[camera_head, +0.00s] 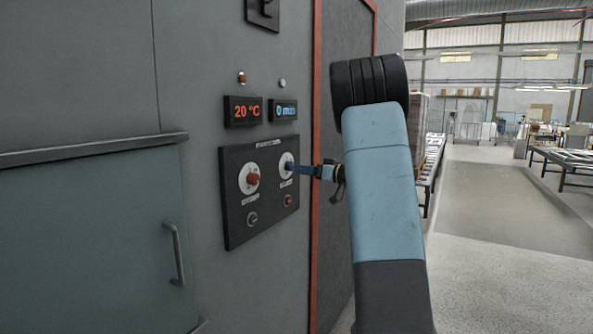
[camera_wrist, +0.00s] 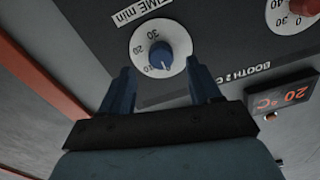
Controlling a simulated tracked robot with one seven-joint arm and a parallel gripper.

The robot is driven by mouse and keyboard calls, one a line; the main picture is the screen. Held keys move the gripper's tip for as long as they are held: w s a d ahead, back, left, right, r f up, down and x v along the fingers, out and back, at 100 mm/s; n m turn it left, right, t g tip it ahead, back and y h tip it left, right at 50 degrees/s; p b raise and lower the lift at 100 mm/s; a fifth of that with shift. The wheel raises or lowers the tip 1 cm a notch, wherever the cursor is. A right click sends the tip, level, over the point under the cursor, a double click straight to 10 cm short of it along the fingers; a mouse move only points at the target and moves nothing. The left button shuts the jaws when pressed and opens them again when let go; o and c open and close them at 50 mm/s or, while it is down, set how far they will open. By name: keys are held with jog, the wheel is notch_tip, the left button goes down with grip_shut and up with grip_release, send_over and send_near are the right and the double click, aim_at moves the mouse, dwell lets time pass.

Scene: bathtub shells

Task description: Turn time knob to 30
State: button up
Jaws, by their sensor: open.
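The time knob (camera_wrist: 165,50) is blue, on a white dial marked 10, 20 and 30, under the label "TIME min" in the wrist view, which shows the panel upside down. A pale pointer line on it points toward the bottom of the picture, not at the 30. My gripper (camera_wrist: 160,68) is open, with one blue finger on each side of the knob; I cannot tell whether they touch it. In the head view my gripper (camera_head: 297,169) reaches the time dial (camera_head: 284,159) from the right. The time display (camera_head: 284,110) reads 0 min.
A red temperature knob (camera_head: 253,179) sits left of the time dial on the dark panel (camera_head: 234,225). Its display (camera_head: 243,111) reads 20 °C. Green (camera_head: 252,219) and red (camera_head: 288,201) buttons lie below. An orange door frame (camera_head: 316,130) stands close right of the panel.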

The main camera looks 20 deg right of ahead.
aim_at(293, 168)
jog(key=shift+x, duration=2.25)
jog(key=shift+c, duration=0.4)
jog(key=c, duration=1)
jog(key=shift+o, duration=0.2)
